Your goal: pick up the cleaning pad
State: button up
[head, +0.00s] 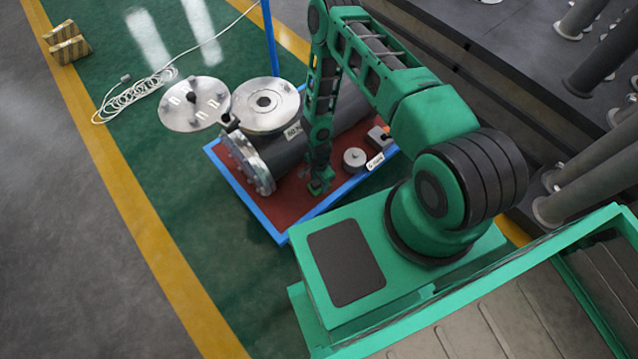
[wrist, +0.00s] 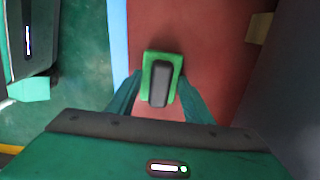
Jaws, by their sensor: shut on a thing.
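The cleaning pad (wrist: 175,60) is a small green block with a dark grey grip on top. In the wrist view it sits between the two fingers of my gripper (wrist: 160,98), which is shut on it. In the head view my gripper (head: 319,186) points down over the red tray floor, and a bit of green shows at its tip. I cannot tell whether the pad touches the tray floor or is just above it.
The red tray (head: 290,207) has a blue rim. A grey flanged shell (head: 285,150) lies close behind my gripper. A round metal part (head: 355,158) and a small box (head: 380,138) stand to the right.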

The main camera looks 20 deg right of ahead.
aim_at(318, 182)
jog(key=shift+w+r, duration=0.1)
jog(key=shift+r, duration=0.35)
jog(key=r, duration=0.3)
jog(key=shift+a+r, duration=0.25)
jog(key=shift+r, duration=0.05)
jog(key=s+a+r, duration=0.5)
jog(key=a+r, duration=0.1)
jog(key=a, duration=0.4)
jog(key=shift+s+r, duration=0.25)
jog(key=shift+s, duration=0.05)
jog(key=o, duration=0.4)
jog(key=shift+c, duration=0.6)
